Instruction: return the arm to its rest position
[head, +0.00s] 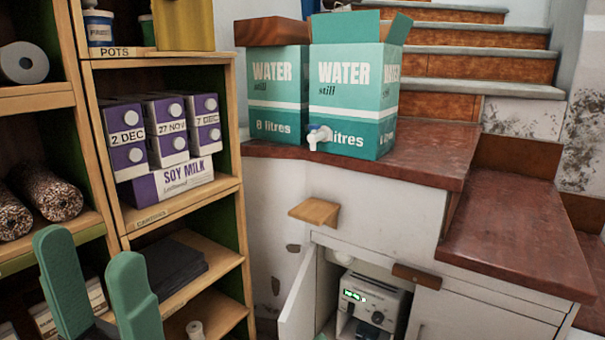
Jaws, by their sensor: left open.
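My left gripper (98,285) shows at the lower left of the head view. Its two green fingers point up and stand apart, with nothing between them. It is in front of the lower part of the wooden shelf unit (165,218). The rest of my left arm is below the picture edge. My right gripper is not in view.
Purple soy milk cartons (160,132) fill a shelf behind the gripper. Two water boxes (355,90) stand on the red-brown counter (415,165). Below it a cabinet door (298,300) stands open, with a grey device (372,303) inside. Stairs (470,52) rise behind.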

